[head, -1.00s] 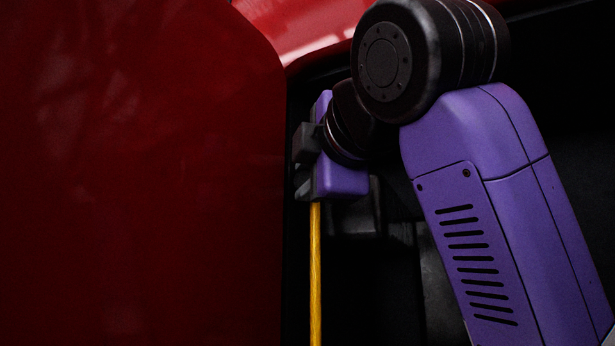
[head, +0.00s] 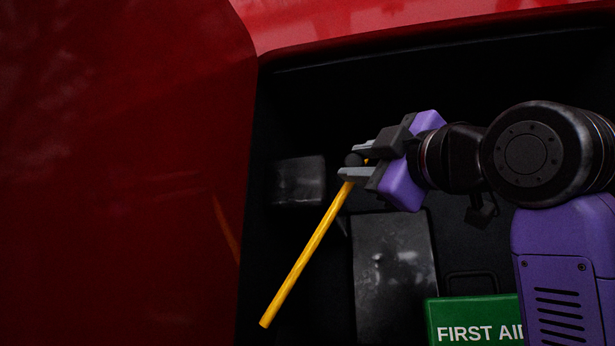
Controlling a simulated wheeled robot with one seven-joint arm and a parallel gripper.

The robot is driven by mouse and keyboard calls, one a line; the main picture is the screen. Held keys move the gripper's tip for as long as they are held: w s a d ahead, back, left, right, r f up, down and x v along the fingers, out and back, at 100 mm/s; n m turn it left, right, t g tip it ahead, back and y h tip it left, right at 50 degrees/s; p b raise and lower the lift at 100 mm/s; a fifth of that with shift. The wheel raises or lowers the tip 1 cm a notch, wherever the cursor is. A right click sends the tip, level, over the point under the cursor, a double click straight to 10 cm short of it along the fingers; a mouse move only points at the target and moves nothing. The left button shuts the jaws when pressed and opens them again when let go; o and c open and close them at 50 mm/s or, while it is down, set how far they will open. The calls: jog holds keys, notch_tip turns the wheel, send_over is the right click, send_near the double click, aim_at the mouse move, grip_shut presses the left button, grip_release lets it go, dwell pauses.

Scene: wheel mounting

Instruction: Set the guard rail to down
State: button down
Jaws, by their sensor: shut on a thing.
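A thin yellow rail (head: 305,256) shows in the head view, slanting from upper right to lower left. It looks like the guard rail. The rail's lower end is in plain view at the lower left, over the dark recess. Whether it is fixed to anything there, I cannot tell.
A glossy red panel (head: 120,170) fills the left side, and a red edge (head: 420,22) runs along the top. Inside the dark recess are a grey box (head: 395,275), a smaller dark block (head: 300,181) and a green first aid box (head: 475,318).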

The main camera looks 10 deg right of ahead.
jog(key=shift+s+d+f+m+t+h+b, duration=0.7)
jog(key=shift+d+f+m+h+b, duration=1.1)
jog(key=shift+f+m+h+b, duration=1.35)
jog(key=shift+s+d+f+m+t+h+b, duration=0.75)
jog(key=shift+d+f+m+h+b, duration=1.35)
jog(key=shift+f+m, duration=1.85)
jog(key=shift+s+d+f+m+t+h+b, duration=0.7)
jog(key=shift+d+f+m+h+b, duration=0.8)
jog(key=shift+f+m+h+b, duration=2)
jog(key=shift+w+f+n+y+p, duration=0.2)
jog(key=shift+f+n+y+p, duration=0.15)
jog(key=shift+f+n+y, duration=0.3)
jog(key=c, duration=1.1)
grip_release()
jog(key=shift+r, duration=0.1)
jog(key=shift+b+v, duration=0.4)
jog(key=shift+v, duration=3.55)
